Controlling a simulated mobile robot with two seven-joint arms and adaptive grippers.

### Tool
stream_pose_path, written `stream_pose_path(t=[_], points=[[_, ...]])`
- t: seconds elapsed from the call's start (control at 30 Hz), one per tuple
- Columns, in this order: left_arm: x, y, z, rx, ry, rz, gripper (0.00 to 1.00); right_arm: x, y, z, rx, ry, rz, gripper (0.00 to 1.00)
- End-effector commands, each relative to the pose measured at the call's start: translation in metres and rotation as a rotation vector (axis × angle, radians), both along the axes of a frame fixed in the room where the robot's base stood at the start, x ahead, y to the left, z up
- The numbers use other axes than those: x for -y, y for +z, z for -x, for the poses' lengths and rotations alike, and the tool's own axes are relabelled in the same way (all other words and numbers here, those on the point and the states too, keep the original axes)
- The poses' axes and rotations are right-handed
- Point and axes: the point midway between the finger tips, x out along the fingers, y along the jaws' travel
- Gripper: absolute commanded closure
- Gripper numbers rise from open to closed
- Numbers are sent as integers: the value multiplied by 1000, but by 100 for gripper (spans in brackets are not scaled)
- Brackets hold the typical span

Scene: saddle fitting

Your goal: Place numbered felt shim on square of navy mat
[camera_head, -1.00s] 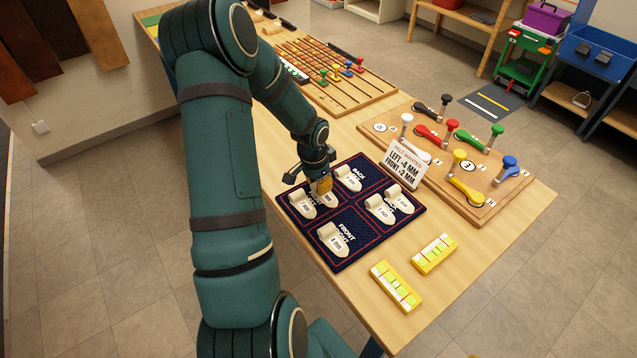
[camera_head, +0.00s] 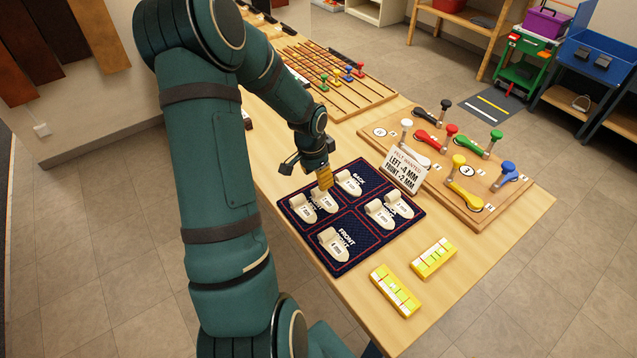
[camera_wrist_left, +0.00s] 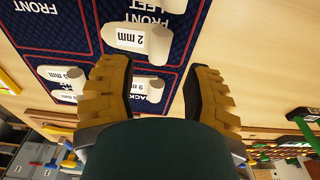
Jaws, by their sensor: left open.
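The navy mat (camera_head: 345,266) has red-lined squares with white lettering. Several cream felt shims with number labels lie on it: two in its left part (camera_head: 303,208) (camera_head: 327,203), one at the back (camera_head: 349,184), two overlapping at the right (camera_head: 380,213) (camera_head: 401,203) and one near the front (camera_head: 333,242). My left gripper (camera_head: 324,178) is just above the left part, over a shim. A shim labelled 2 mm (camera_wrist_left: 140,40) lies beyond the fingertips. My right gripper is out of view.
A sign (camera_head: 403,170) reading "felt wanted, left -4 mm, front -2 mm" stands behind the mat. A wooden board with coloured levers (camera_head: 475,208) is to its right. Two yellow blocks (camera_head: 396,290) (camera_head: 434,257) lie in front. A slatted rack (camera_head: 345,92) is at the back.

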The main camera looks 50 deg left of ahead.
Motion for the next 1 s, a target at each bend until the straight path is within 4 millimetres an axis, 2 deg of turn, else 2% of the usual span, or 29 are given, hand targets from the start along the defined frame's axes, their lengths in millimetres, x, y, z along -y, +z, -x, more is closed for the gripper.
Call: stream_pose_path(t=[0.03, 0.1, 0.33, 0.53, 1.0], points=[[-1, 14, 1, 2, 1, -2, 50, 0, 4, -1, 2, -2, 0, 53], [-1, 27, 3, 2, 2, -3, 50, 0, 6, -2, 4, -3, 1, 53], [-1, 58, 7, 0, 0, -1, 50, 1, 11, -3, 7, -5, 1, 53], [-1, 66, 8, 0, 0, 1, 50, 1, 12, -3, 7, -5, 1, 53], [-1, 65, 8, -1, 0, 1, 50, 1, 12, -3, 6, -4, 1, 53]])
